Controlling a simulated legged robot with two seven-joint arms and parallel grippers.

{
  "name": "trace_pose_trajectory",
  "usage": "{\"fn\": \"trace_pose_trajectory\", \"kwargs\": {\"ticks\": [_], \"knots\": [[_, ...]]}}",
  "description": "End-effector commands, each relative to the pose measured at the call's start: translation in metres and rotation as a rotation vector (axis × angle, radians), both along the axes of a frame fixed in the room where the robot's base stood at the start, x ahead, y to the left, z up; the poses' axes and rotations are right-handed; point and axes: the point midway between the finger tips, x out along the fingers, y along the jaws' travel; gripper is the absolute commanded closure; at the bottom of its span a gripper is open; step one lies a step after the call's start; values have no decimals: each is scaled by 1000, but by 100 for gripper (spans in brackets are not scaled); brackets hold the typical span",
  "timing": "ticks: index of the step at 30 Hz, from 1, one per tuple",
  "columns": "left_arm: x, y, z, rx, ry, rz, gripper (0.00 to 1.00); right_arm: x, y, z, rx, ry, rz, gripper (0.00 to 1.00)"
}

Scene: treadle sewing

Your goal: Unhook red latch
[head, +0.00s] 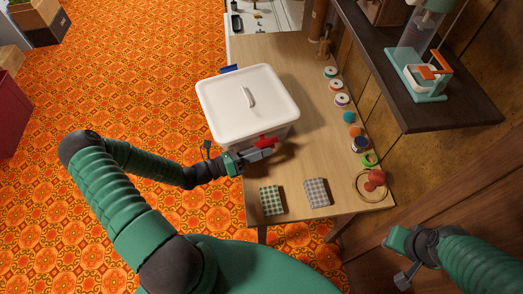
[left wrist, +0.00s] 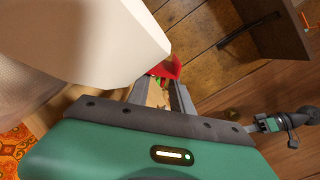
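The white box (head: 212,116) with a white handled lid (head: 275,85) stands on the wooden table. The red latch (head: 264,141) is on its near side, just below the lid rim. My left gripper (head: 262,152) is at the latch. In the left wrist view the two grey fingers (left wrist: 162,94) are apart, with a gap between them. The red latch (left wrist: 167,68) shows at their tips; whether they touch it cannot be told. My right gripper (head: 402,262) is at the lower right, away from the box; its finger opening is unclear.
A blue latch (head: 229,69) is on the box's far side. Two checked cloth pieces, one green (head: 271,200) and one grey (head: 316,192), lie near the table's front edge. Several thread spools (head: 342,100) line the right side. A dark shelf (head: 440,95) overhangs at right.

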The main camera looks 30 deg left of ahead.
Motion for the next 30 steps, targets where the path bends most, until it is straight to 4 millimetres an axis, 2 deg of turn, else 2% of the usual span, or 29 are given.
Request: {"fn": "trace_pose_trajectory", "kwargs": {"ticks": [14, 17, 30], "knots": [[-6, 4, 0, 2, 1, 0, 74, 0, 0, 0, 0, 0, 0, 74], [-19, 15, 0, 1, 2, 2, 74, 0, 0, -1, 0, 0, 0, 74], [-115, 89, -2, 1, 2, 1, 74, 0, 0, -7, 0, 0, 0, 74]]}}
